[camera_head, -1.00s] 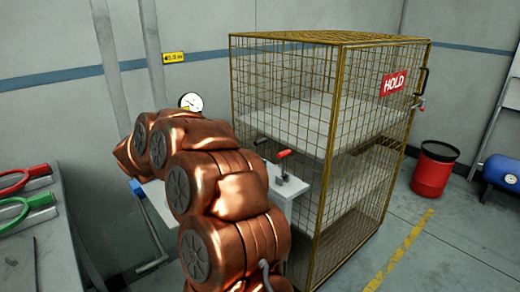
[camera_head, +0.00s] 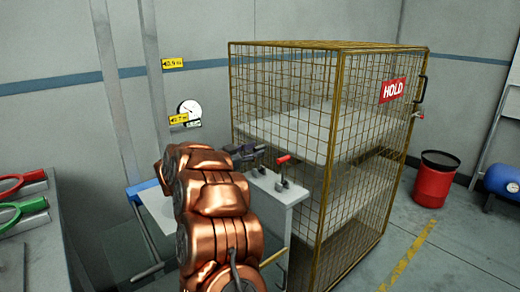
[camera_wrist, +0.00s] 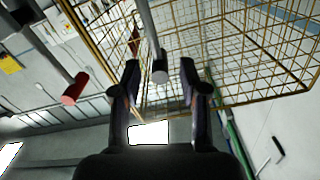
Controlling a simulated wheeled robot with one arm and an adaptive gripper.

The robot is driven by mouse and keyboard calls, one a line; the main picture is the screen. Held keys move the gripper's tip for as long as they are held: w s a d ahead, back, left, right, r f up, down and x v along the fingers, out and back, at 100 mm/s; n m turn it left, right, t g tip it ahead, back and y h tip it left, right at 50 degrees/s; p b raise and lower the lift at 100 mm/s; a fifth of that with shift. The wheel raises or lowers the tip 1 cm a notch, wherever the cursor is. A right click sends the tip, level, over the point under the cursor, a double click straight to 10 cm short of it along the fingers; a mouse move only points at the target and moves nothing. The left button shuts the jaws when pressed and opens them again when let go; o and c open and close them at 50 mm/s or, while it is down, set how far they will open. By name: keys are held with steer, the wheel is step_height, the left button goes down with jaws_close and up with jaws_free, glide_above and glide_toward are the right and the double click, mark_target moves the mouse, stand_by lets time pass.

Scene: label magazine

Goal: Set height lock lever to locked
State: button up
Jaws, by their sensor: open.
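Two levers stand on a light grey stand (camera_head: 298,196) beside the cage; I cannot tell by label which is the height lock lever. One has a red handle (camera_head: 284,159), which shows at left in the wrist view (camera_wrist: 75,88), outside my fingers. The other has a grey-ended rod (camera_wrist: 160,72), which shows between my two fingertips in the wrist view. My gripper (camera_head: 260,150) is open, just left of the red handle in the head view, and hides most of the grey lever there. Its open fingers also show in the wrist view (camera_wrist: 160,80); contact with the rod cannot be told.
A yellow wire cage (camera_head: 335,150) with a red HOLD sign (camera_head: 394,90) stands close on the right. A round gauge (camera_head: 189,112) and yellow tags are at the back wall. A red bin (camera_head: 434,180) stands at far right. A table with green and red-handled items (camera_head: 22,205) is at left.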

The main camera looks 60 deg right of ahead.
mark_target(260, 148)
steer(key=shift+x, duration=1.55)
steer(key=shift+c, duration=0.3)
jaws_close()
